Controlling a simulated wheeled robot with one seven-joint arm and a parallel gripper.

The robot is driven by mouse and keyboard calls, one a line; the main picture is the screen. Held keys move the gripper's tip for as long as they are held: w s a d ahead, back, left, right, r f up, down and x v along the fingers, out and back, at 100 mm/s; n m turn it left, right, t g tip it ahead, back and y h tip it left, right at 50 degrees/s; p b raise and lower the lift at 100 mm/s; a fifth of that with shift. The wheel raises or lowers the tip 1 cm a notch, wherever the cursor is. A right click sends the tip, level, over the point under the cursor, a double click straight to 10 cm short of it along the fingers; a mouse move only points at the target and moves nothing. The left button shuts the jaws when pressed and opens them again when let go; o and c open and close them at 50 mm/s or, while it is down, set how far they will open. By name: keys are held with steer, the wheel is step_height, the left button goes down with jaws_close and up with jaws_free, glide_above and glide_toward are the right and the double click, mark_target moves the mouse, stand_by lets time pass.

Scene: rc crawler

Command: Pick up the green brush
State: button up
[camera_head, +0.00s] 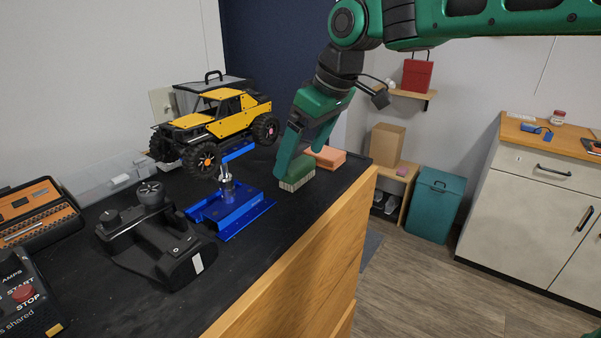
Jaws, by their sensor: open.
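The green brush (299,171) lies on the black worktop near its right edge, with pale bristles along its lower front side. My gripper (300,155) comes down over the brush from above, its fingers pointing downward. One green finger is close to the left end of the brush and hides part of it. The other finger is farther back and to the right. The jaws are open, and I cannot tell whether a finger touches the brush.
An orange block (326,157) lies just behind the brush. A blue stand (231,207) is to the left, with a yellow crawler (222,119) above it. A black transmitter (157,242) sits in front. The worktop's wooden edge (310,270) runs along the right.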

mark_target(298, 163)
steer(key=x, duration=0.4)
steer(key=shift+w+d, duration=0.15)
steer(key=c, duration=1.2)
steer(key=shift+o, duration=0.2)
steer(key=shift+r, duration=0.15)
steer(key=shift+r, duration=0.6)
step_height(298, 163, up, 2)
steer(key=s+d, duration=1.1)
steer(key=d, duration=0.3)
